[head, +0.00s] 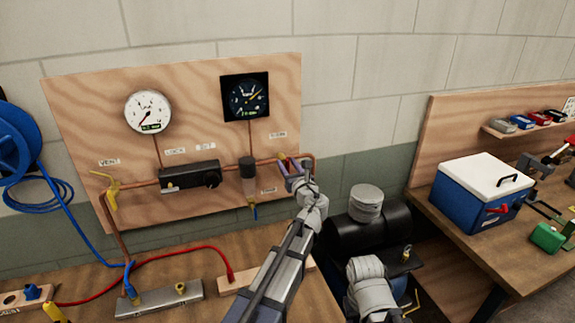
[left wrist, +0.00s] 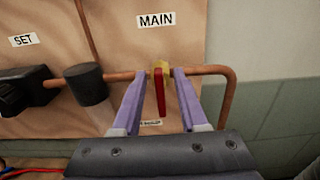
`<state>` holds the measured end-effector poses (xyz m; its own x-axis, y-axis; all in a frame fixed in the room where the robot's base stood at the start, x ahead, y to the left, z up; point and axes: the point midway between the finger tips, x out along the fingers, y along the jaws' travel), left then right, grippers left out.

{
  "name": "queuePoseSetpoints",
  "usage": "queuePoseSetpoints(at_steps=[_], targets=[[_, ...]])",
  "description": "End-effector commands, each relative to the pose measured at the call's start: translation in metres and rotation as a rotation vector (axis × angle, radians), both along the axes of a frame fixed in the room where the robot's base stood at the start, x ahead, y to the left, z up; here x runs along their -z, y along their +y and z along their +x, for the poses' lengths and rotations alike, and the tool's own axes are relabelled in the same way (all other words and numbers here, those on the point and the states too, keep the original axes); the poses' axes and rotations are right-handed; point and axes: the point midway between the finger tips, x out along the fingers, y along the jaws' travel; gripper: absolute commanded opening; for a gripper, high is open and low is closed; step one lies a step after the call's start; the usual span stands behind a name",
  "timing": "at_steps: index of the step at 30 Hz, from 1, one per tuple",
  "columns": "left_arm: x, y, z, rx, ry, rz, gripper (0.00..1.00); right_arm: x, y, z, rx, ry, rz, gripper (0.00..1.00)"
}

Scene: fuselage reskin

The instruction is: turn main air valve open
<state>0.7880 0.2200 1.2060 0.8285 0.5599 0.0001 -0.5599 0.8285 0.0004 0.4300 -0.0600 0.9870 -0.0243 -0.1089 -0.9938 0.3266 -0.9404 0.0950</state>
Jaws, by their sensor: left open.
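The main air valve has a yellow body on the copper pipe and a red lever (left wrist: 160,93), below the MAIN label (left wrist: 156,20) in the left wrist view. The lever hangs straight down, across the level pipe. My left gripper (head: 290,168) is at the right end of the board in the head view and hides most of the valve there. Its purple fingers are open, one on each side of the lever, with a gap on both sides in the left wrist view. I do not see my right gripper.
The copper pipe (left wrist: 212,71) bends down right of the valve. A dark regulator (head: 190,176) and a filter bowl (head: 248,185) sit left of it. A white gauge (head: 148,112) and dark gauge (head: 245,97) hang above. A black tank (head: 370,232) stands below right.

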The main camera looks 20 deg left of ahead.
Motion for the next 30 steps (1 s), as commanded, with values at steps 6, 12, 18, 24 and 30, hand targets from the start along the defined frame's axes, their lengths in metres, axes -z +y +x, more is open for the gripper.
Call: queuePoseSetpoints(at_steps=[6,12,18,24,30], targets=[[0.0000,0.0032,0.0040,0.000,0.000,0.000,0.42,0.0000,0.0000,0.0000,0.000,0.000,0.000,0.50],[0.0000,0.0030,0.0037,0.000,0.000,0.000,0.37,0.0000,-0.0001,0.0000,0.000,0.000,0.000,0.50],[0.0000,0.0028,0.0036,0.000,0.000,0.000,0.14,0.0000,0.0000,0.0000,0.000,0.000,0.000,0.50],[0.0000,0.0028,0.0036,0.000,0.000,0.000,0.00,0.0000,0.0000,0.0000,0.000,0.000,0.000,0.50],[0.0001,0.0028,0.0036,0.000,0.000,0.000,0.00,0.0000,0.0000,0.0000,0.000,0.000,0.000,0.50]])
